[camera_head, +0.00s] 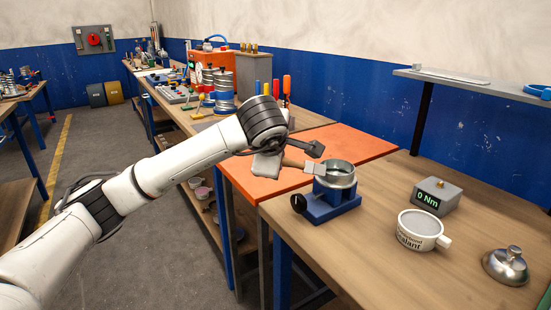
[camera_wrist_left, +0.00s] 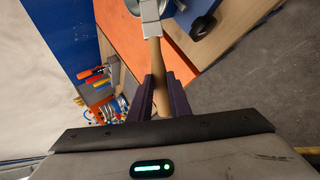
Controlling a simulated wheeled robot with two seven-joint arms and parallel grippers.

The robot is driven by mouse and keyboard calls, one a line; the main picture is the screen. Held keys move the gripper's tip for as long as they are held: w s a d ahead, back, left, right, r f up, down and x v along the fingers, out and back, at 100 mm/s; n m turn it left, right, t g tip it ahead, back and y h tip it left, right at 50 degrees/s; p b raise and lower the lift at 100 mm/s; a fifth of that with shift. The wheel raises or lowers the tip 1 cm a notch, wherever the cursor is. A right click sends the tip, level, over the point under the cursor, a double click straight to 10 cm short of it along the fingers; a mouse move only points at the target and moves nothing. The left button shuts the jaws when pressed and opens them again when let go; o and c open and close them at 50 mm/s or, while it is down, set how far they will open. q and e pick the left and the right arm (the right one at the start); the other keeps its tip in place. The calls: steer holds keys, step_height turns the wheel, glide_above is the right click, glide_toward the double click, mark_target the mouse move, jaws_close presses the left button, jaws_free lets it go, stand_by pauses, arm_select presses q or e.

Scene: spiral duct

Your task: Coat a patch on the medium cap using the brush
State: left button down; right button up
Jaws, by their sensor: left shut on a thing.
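My left gripper (camera_head: 288,157) is shut on the wooden handle of the brush (camera_head: 293,163). In the left wrist view the handle (camera_wrist_left: 157,62) runs between the two dark fingers (camera_wrist_left: 160,90), with a pale head (camera_wrist_left: 150,18) beyond. In the head view the brush head lies at the left rim of a round metal piece (camera_head: 337,176), apparently the medium cap, held in a blue vise (camera_head: 328,204). I cannot tell whether they touch. A cup labelled sealant (camera_head: 420,229) stands to the right. My right gripper is out of view.
A grey box reading 0 Nm (camera_head: 437,196) stands behind the cup. A domed metal part with a knob (camera_head: 506,264) sits at the right. An orange mat (camera_head: 355,147) lies behind the vise. Bare wooden bench (camera_head: 365,250) shows in front of the cup.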

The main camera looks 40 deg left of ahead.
arm_select(q)
step_height(320, 180, down, 4)
steer(key=b, duration=0.4)
steer(key=shift+s+f, duration=0.1)
steer(key=shift+s, duration=0.05)
step_height(320, 180, up, 4)
steer(key=p, duration=0.2)
steer(key=shift+p, duration=0.35)
